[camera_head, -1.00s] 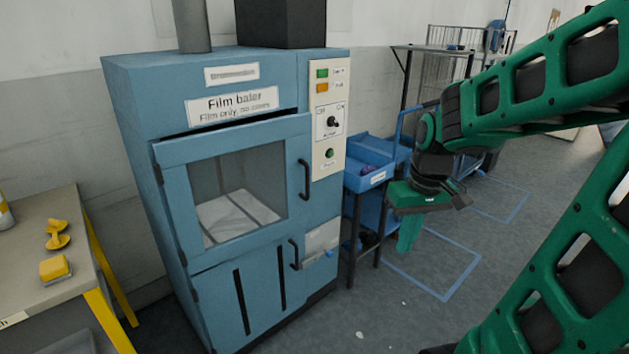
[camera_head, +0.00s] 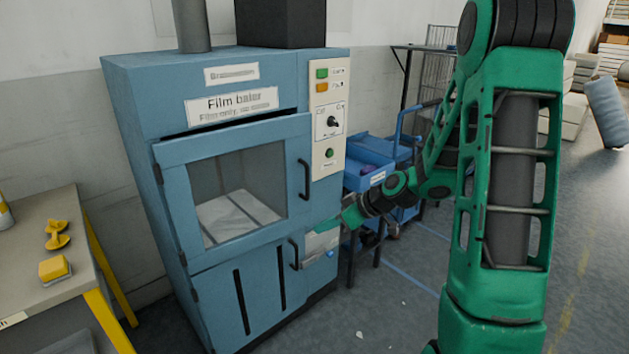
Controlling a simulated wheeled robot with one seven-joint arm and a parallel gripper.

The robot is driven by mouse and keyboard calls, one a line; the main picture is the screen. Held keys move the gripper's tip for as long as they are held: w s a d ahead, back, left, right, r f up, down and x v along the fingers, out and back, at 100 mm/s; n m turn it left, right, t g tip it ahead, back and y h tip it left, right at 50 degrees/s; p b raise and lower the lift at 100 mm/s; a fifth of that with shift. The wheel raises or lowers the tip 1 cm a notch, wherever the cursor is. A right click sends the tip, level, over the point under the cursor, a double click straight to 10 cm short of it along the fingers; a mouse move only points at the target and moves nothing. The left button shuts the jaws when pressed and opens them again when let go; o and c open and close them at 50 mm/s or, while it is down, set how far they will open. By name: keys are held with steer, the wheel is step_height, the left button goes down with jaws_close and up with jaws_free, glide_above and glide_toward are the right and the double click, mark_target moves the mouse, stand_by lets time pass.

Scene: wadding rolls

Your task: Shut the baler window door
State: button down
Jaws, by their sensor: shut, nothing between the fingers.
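The blue film baler (camera_head: 140,95) stands left of centre. Its window door (camera_head: 175,195) has a clear pane (camera_head: 235,175) and a black handle (camera_head: 304,180) at its right edge, with hinges at the left. A dark gap runs along the door's top edge; I cannot tell how far the right edge stands off the body. My gripper (camera_head: 335,222) is shut and empty. In the picture it is at the baler's right side, below and right of the door handle, over the pale plate (camera_head: 318,240). I cannot tell if it touches.
The lower door has its own handle (camera_head: 294,254). A control panel (camera_head: 328,115) is above right. A table (camera_head: 30,265) with yellow items is at left. Floor in front of the tray stand is mostly clear.

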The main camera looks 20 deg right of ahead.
steer(key=w+d+t+y, duration=0.1)
steer(key=w+d+t, duration=0.2)
steer(key=w+t, duration=0.35)
steer(key=w+d+m+t+h, duration=0.4)
steer(key=w+d, duration=0.2)
steer(key=d, duration=0.3)
steer(key=w+a, duration=0.2)
steer(key=w, duration=1.1)
steer(key=shift+w+a+r, duration=0.15)
steer(key=shift+a+r, duration=0.15)
